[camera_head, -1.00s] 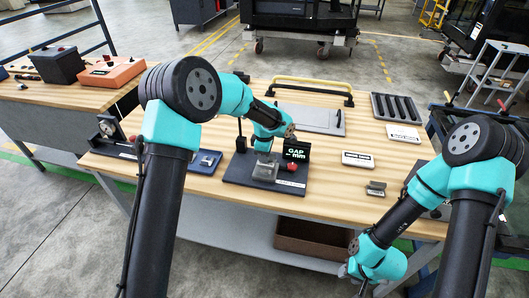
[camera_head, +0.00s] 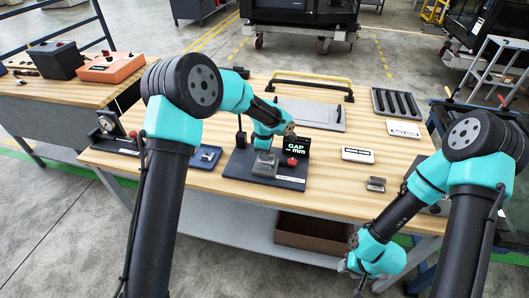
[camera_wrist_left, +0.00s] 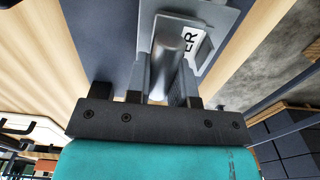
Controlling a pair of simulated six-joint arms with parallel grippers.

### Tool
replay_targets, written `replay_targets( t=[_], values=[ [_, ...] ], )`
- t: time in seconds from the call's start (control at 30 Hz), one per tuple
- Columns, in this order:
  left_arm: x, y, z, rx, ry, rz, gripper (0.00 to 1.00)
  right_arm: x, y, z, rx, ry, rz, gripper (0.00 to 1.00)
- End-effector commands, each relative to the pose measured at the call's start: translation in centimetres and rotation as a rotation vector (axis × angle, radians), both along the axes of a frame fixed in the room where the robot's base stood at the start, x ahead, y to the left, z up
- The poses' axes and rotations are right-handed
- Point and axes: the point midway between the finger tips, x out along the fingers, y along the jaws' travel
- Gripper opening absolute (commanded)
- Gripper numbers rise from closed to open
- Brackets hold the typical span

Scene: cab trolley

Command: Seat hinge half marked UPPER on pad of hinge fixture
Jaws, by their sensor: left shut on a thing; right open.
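My left gripper (camera_head: 263,152) is over the hinge fixture (camera_head: 235,166), a dark base with a GAP display. It is shut on a grey metal hinge half (camera_head: 265,165). In the left wrist view, the fingers (camera_wrist_left: 165,78) grip the hinge half (camera_wrist_left: 166,50) by its rounded barrel, and a white label on its plate shows the letters "ER". The hinge half is at the fixture's pad, which is mostly hidden; I cannot tell whether it rests flat. My right gripper (camera_head: 350,266) is open and low, in front of the table.
Another small grey metal piece (camera_head: 376,184) lies on the table to the right. A red knob (camera_head: 292,162) stands on the fixture. A blue tray (camera_head: 206,157) is left of it, a white label card (camera_head: 358,155) right. A slotted dark tray (camera_head: 396,104) is at the back right.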

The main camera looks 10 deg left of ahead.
Motion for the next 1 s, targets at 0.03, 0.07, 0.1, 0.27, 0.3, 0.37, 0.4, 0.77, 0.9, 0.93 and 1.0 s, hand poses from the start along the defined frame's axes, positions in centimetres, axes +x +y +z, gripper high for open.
replay_targets(
  t=[0.03, 0.07, 0.1, 0.27, 0.3, 0.37, 0.4, 0.77, 0.9, 0.93, 1.0],
  values=[
    [0.01, 0.01, -0.03, 0.000, 0.000, 0.000, 0.00, 0.00, 0.00, 0.00, 0.000, 0.000, 0.000, 0.43],
    [0.01, 0.01, -0.05, 0.000, -0.001, 0.000, 0.00, 0.00, 0.00, 0.00, 0.000, 0.000, 0.000, 0.43],
    [0.02, 0.01, -0.09, 0.000, -0.001, 0.000, 0.00, 0.00, 0.00, 0.00, 0.000, 0.000, 0.000, 0.43],
    [0.02, 0.01, -0.23, 0.000, -0.001, 0.000, 0.00, 0.00, 0.00, 0.00, 0.000, 0.000, 0.000, 0.43],
    [0.02, 0.01, -0.27, 0.000, -0.001, 0.000, 0.00, 0.00, 0.00, 0.00, 0.000, 0.000, 0.000, 0.43],
    [0.02, 0.01, -0.33, 0.000, -0.001, 0.000, 0.00, 0.00, 0.00, 0.00, 0.000, 0.000, 0.000, 0.43],
    [0.02, 0.01, -0.36, 0.000, -0.001, 0.000, 0.00, 0.00, 0.00, 0.00, 0.000, 0.000, 0.000, 0.43],
    [0.02, 0.01, -0.63, 0.000, -0.001, 0.000, 0.00, 0.00, 0.00, 0.00, 0.000, 0.000, 0.000, 0.43],
    [0.02, 0.01, -0.64, 0.000, -0.001, 0.000, 0.00, 0.00, 0.00, 0.00, 0.000, 0.000, 0.000, 0.43],
    [0.02, 0.01, -0.64, 0.000, -0.001, 0.000, 0.00, 0.00, 0.00, 0.00, 0.000, 0.000, 0.000, 0.43],
    [0.02, 0.00, -0.64, 0.000, -0.001, 0.000, 0.00, 0.00, 0.00, 0.00, 0.000, 0.000, 0.000, 0.43]
  ],
)
